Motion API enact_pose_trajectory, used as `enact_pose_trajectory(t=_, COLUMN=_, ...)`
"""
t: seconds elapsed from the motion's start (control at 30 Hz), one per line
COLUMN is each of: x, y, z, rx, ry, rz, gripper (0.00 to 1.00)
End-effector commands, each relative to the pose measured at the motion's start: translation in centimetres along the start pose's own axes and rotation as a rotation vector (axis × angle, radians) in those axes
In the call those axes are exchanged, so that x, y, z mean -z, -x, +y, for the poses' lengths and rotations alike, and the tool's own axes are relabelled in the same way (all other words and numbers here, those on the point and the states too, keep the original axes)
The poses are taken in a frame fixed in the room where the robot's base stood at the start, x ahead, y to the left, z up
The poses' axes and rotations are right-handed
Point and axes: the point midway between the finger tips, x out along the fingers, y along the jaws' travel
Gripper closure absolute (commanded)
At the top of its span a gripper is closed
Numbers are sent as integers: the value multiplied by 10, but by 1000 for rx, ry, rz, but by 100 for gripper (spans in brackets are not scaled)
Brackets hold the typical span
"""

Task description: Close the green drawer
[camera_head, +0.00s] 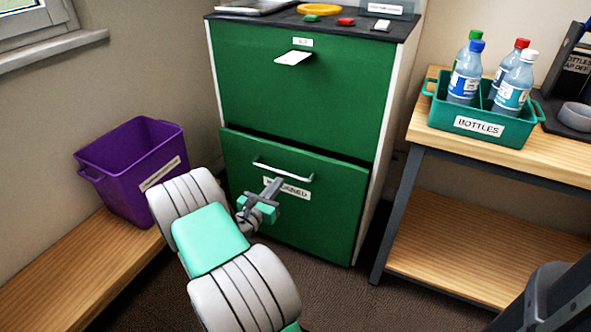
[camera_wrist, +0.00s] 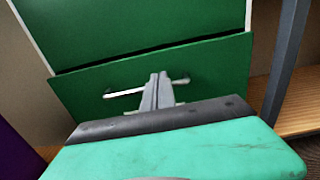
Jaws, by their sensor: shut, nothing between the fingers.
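The green cabinet has two drawers. The lower green drawer (camera_head: 325,215) stands slightly out, with a dark gap along its top edge; it also shows in the wrist view (camera_wrist: 215,65). Its pale bar handle (camera_head: 300,176) is near the top of its front, above a white label that my fingers partly cover. My gripper (camera_head: 276,184) is shut and empty, its fingertips pointing at the drawer front just below the handle. In the wrist view the fingers (camera_wrist: 159,78) cross in front of the handle's middle. I cannot tell whether they touch the drawer.
The upper drawer (camera_head: 290,90) looks flush, with a white tab handle. A purple bin (camera_head: 120,180) stands on a low wooden bench at left. At right, a wooden shelf unit (camera_head: 470,150) carries a green bottle caddy (camera_head: 510,132). Small items lie on the cabinet top.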

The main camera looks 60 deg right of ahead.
Motion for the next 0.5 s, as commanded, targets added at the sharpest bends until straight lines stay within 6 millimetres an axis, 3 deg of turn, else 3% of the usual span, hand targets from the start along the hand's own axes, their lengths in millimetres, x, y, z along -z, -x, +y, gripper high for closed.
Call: enact_pose_trajectory(t=0.5, x=2, y=-107, z=-2, rx=5, ry=-10, rz=1, gripper=100)
